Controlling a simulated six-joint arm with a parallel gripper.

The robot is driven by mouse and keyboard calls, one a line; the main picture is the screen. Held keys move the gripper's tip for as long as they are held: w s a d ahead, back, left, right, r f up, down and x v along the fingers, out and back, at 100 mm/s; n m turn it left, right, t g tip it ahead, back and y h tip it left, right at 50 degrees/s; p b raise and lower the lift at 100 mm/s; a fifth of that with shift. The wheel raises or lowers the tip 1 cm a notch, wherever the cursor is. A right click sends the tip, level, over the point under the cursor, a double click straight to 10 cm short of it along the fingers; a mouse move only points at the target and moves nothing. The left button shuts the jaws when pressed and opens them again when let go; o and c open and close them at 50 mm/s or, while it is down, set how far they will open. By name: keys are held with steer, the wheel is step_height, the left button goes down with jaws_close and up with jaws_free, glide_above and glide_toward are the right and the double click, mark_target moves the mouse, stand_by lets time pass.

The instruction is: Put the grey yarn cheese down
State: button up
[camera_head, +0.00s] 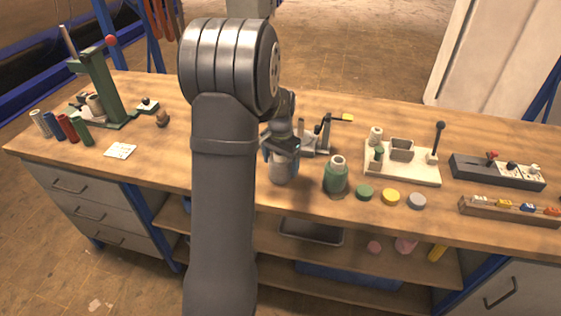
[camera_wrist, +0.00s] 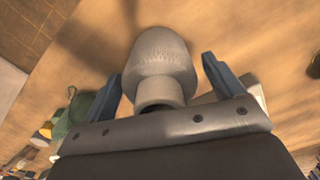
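The grey yarn cheese (camera_head: 283,168) appears to stand on the wooden bench near its front edge, just left of a green bottle-shaped package (camera_head: 336,176). In the wrist view the grey yarn cheese (camera_wrist: 162,58) is between the two blue fingers, with its narrower end toward my palm. My gripper (camera_head: 281,148) is low over it, also seen in the wrist view (camera_wrist: 163,66). A narrow gap shows between each finger and the yarn, so the gripper looks open around it. My arm hides part of the bench to the left.
Green (camera_head: 365,192), yellow (camera_head: 391,197) and grey (camera_head: 416,201) discs lie to the right. Behind them is a white fixture (camera_head: 403,172) with a lever. A clamp-like device (camera_head: 318,138) stands behind the gripper. Coloured cylinders (camera_head: 67,128) and a green stand (camera_head: 97,85) are far left.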

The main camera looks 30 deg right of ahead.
step_height(320, 180, up, 12)
steer(key=shift+r, duration=0.2)
stand_by(0.4)
steer(key=shift+f, duration=0.1)
step_height(320, 180, down, 12)
steer(key=shift+f, duration=0.1)
steer(key=shift+r, duration=1.9)
steer(key=o, duration=0.3)
